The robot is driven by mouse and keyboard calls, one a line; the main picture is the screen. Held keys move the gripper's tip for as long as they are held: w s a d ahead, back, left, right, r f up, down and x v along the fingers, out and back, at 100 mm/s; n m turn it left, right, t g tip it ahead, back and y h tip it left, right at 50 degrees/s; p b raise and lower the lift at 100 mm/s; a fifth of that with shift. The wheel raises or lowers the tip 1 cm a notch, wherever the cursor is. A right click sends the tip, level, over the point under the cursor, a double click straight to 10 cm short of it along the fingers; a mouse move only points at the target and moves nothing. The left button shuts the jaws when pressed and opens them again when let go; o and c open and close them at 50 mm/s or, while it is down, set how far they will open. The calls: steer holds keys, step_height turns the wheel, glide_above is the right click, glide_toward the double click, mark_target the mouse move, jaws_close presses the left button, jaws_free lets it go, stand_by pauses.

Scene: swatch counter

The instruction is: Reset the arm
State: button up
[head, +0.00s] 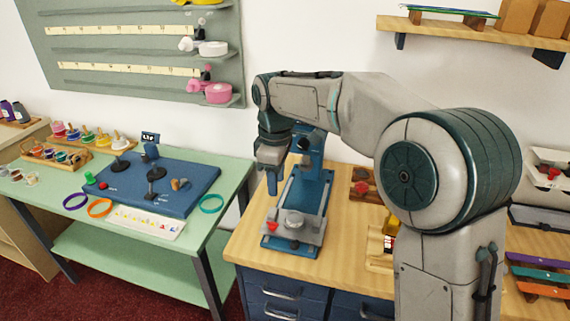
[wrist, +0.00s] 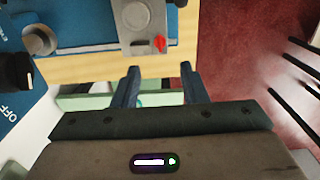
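My arm reaches up and over from the right side of the head view, bends at the elbow and hangs its wrist down over the wooden counter. My gripper (head: 272,190) points down just left of the blue-framed press (head: 318,192). In the wrist view my gripper (wrist: 159,70) has its two fingers well apart, with nothing held between them. The press's grey plate (wrist: 152,42) and red knob (wrist: 160,43) lie just beyond the fingertips there. I cannot tell the exact height of the fingertips above the counter.
A green table (head: 226,185) at left holds a blue board (head: 165,188), an orange ring (head: 99,208) and small jars. A grey pegboard (head: 130,40) and a wooden shelf (head: 470,35) hang on the wall. The wooden counter (head: 250,245) has drawers below. Red floor lies left.

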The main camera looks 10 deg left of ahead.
steer(key=s+d+r+m+t, duration=0.1)
steer(key=s+d+m, duration=0.35)
steer(key=d, duration=0.45)
steer(key=s+d+m+t, duration=0.1)
steer(key=s+d+m, duration=0.35)
steer(key=d, duration=0.55)
steer(key=s+d+f+m+t, duration=0.1)
steer(key=s+d+f+m, duration=0.3)
steer(key=s+d+m, duration=0.4)
steer(key=s+d, duration=0.1)
steer(key=s, duration=0.2)
steer(key=shift+s+d+f+m, duration=0.15)
steer(key=shift+d+f+m, duration=0.05)
steer(key=shift+f+m, duration=0.15)
